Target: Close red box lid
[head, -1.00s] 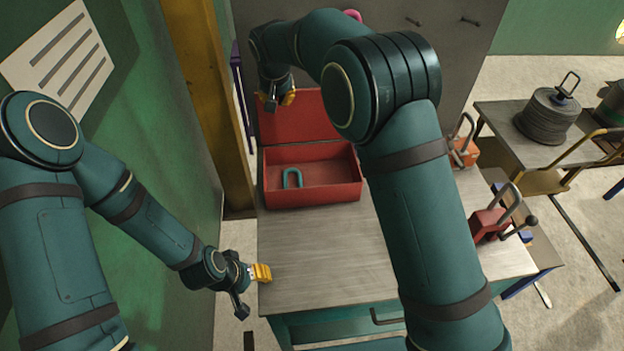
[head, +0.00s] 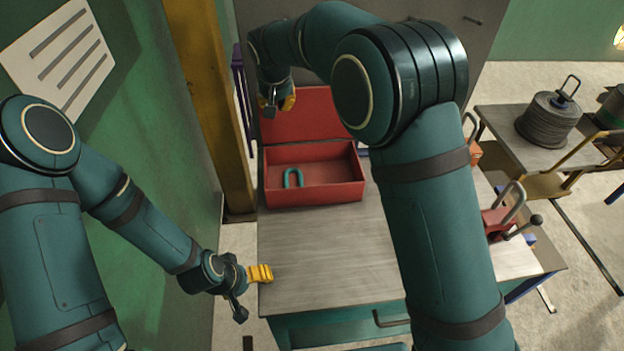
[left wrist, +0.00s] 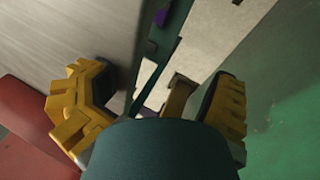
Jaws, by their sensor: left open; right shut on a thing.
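The red box (head: 315,195) stands open at the back of the workbench. A teal U-shaped piece (head: 293,178) lies inside it. Its red lid (head: 315,118) is raised, leaning up behind the box. My right gripper (head: 287,103) is at the lid's upper left edge, shut on the lid; its fingertips are small and partly hidden by the wrist. My left gripper (head: 262,273) is open and empty beside the bench's left edge. Its spread yellow fingers also show in the left wrist view (left wrist: 155,105), where a red surface (left wrist: 25,115) shows at the left.
The grey workbench top (head: 320,250) is clear in front of the box. My right arm crosses the bench and hides part of it. A red clamp-like tool (head: 500,222) stands on the right side. A yellow post (head: 205,100) rises at the left, near the green wall.

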